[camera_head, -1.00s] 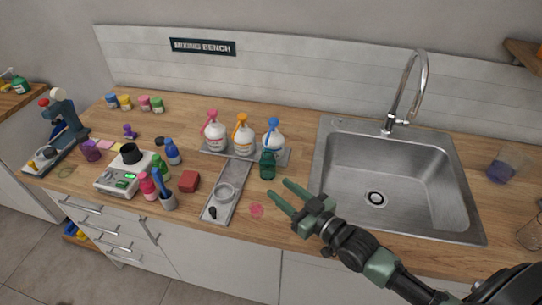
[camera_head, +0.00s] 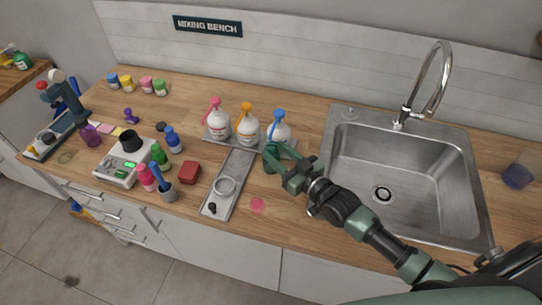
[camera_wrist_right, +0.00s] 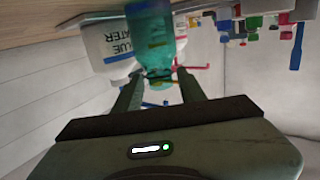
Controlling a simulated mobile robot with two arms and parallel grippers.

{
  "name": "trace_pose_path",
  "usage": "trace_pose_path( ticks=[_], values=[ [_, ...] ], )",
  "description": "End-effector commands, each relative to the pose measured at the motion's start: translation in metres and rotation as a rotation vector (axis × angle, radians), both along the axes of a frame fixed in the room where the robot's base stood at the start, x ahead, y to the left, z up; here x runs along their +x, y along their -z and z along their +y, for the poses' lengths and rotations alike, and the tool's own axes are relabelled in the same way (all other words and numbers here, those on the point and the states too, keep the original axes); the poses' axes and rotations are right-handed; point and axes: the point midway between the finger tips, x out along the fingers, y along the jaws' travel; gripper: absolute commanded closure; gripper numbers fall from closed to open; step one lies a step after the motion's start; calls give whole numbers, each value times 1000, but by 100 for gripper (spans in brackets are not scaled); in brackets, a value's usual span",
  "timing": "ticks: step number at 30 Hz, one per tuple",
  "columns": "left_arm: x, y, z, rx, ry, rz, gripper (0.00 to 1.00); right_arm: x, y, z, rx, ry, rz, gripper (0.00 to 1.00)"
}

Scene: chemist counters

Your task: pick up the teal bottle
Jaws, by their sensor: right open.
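The teal bottle (camera_head: 269,158) stands on the wooden counter, just in front of the tray of spray bottles. My right gripper (camera_head: 273,156) is open at the bottle, reaching in from the right, with its fingers partly hiding it. In the right wrist view, which is upside down, the teal bottle (camera_wrist_right: 152,40) lies straight ahead, between or just past the fingertips (camera_wrist_right: 160,76). I cannot tell whether the fingers touch it. My left gripper is not in view.
Spray bottles with pink (camera_head: 217,122), orange (camera_head: 247,128) and blue (camera_head: 279,130) tops stand on a tray close behind. The sink (camera_head: 400,205) is at the right.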

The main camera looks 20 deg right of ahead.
Motion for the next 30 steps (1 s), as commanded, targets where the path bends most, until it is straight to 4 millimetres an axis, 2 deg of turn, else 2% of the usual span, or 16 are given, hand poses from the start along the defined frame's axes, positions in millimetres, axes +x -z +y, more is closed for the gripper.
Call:
trace_pose_path(
  ticks=[5, 10, 15, 23, 24, 28, 30],
  values=[
    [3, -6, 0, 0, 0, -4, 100, 11, -1, 5, 1, 0, -1, 60],
    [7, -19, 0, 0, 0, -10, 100, 33, -1, 14, 0, 0, -1, 60],
    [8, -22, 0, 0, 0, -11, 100, 49, 2, 22, 0, 0, -1, 60],
    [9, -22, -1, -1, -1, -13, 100, 52, 4, 23, 1, 0, 0, 60],
    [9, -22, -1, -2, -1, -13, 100, 52, 4, 23, 0, 0, 0, 62],
    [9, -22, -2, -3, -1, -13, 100, 52, 4, 23, 0, 0, 0, 99],
    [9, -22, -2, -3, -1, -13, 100, 52, 4, 23, 0, 0, 0, 100]
  ],
)
